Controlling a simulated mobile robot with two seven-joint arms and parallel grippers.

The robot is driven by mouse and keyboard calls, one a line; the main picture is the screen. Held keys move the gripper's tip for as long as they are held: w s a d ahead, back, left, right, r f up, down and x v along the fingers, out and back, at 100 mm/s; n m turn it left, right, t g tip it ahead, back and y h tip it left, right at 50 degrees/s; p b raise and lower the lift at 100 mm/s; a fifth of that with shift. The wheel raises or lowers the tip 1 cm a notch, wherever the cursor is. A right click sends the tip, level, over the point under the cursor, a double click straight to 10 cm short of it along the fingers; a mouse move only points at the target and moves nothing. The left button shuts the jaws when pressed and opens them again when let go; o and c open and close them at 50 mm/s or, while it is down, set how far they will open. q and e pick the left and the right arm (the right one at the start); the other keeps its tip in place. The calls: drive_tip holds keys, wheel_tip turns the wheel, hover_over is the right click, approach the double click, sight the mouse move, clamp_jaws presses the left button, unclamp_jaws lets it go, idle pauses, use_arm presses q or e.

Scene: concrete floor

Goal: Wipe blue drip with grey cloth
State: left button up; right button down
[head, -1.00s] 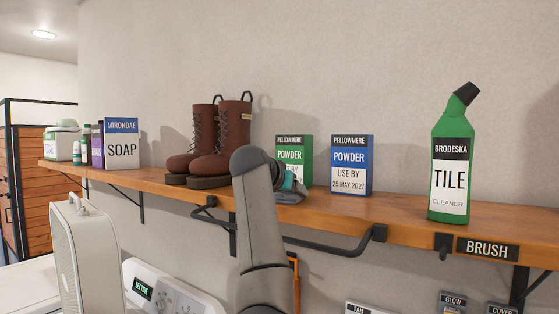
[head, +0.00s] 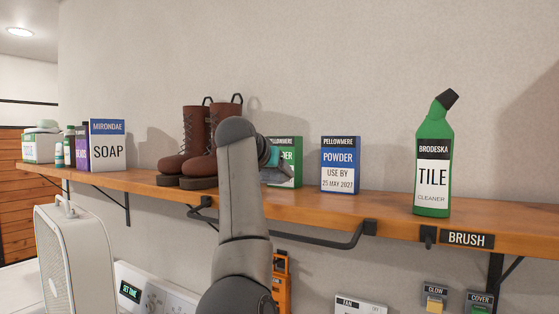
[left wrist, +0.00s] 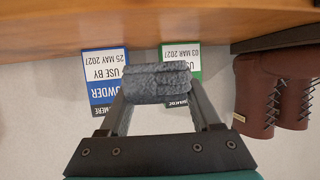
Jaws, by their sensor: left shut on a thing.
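My left gripper (left wrist: 158,98) is shut on the grey cloth (left wrist: 157,80), a rolled, folded bundle between its two fingers. In the head view the cloth (head: 275,175) shows just right of my arm, in front of the green powder box, and looks raised above the wooden shelf (head: 300,208). The fingers are mostly hidden behind my arm there. No blue drip can be made out in either view. My right gripper is not in view.
Brown boots (head: 205,145), a green powder box (head: 291,160), a blue powder box (head: 340,165) and a green tile cleaner bottle (head: 432,160) stand on the shelf. Soap (head: 107,146) stands at left. Black bracket rails hang below. Shelf between blue box and bottle is clear.

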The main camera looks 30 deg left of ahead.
use_arm(q)
drive_tip(key=shift+a+r, duration=0.1)
drive_tip(key=shift+r, duration=1.35)
